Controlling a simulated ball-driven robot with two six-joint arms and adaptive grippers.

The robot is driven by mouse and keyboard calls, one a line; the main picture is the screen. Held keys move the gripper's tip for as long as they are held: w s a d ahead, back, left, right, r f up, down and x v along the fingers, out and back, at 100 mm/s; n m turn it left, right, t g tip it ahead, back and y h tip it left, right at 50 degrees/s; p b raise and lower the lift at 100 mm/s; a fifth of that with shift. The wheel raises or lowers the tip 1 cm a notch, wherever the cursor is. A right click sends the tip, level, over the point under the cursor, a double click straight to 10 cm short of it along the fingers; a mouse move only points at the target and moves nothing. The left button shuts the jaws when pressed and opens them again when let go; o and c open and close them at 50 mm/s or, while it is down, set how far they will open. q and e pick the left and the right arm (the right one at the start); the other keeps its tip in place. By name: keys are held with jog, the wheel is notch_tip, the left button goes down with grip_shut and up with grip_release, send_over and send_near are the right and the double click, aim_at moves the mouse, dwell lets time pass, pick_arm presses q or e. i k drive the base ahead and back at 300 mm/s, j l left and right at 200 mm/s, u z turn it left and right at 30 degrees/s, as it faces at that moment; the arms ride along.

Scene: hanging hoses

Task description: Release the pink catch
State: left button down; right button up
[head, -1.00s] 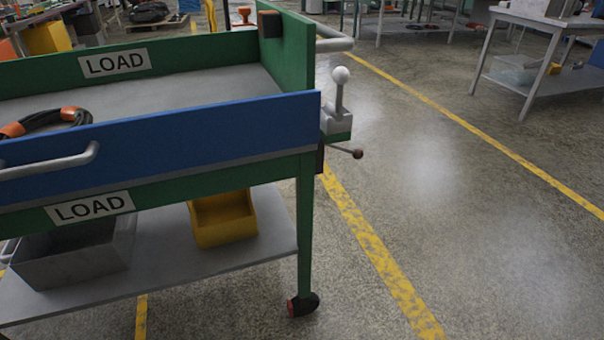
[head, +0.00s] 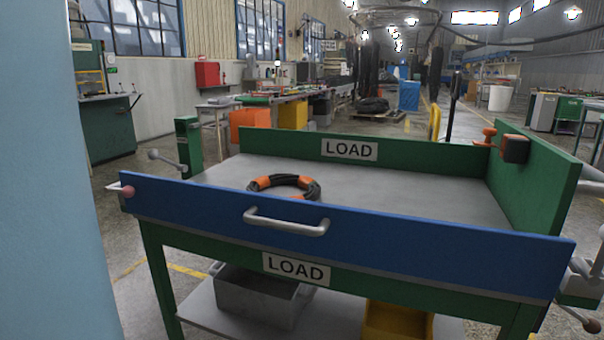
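A pink ball-ended catch (head: 128,191) sits at the left end of the cart's blue front panel (head: 340,232), with a pale pin pointing left.
A black and orange hose coil (head: 262,183) lies on the cart's grey top. A grey bin (head: 262,295) and yellow bin (head: 398,322) sit on the lower shelf. A pale blue upright surface (head: 40,180) fills the near left. A lever (head: 166,159) juts out beside the left green post.

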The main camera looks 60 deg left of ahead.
aim_at(127, 191)
jog(key=k+j+u, duration=0.1)
jog(key=u, duration=2.7)
